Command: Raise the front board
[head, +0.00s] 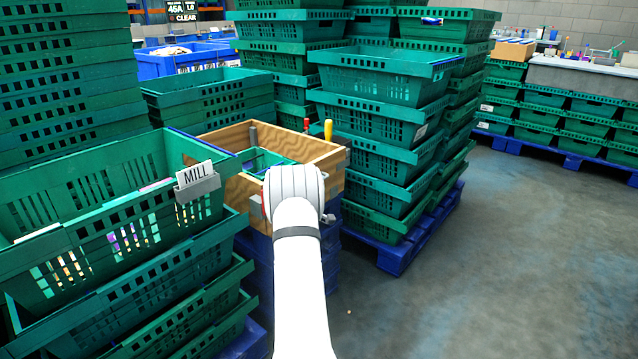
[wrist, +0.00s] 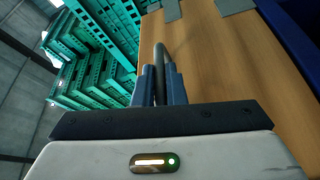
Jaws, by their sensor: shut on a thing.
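The wooden box (head: 335,180) stands in the middle of the head view, and my white arm covers much of its near side. In the wrist view the front board (wrist: 225,70) is a broad wooden panel with a grey bar handle (wrist: 160,55). My gripper (wrist: 159,75) has its two blue-grey fingers closed on the lower part of that handle. In the head view the fingers are hidden behind my wrist. I cannot tell whether the board is raised from its place.
A green crate with a MILL label (head: 198,175) stands close on the left. Tall stacks of green crates (head: 385,115) stand close behind on the right, on a blue pallet (head: 400,255). Tool handles, one yellow (head: 328,130), stick up at the box. The floor (head: 500,270) at right is clear.

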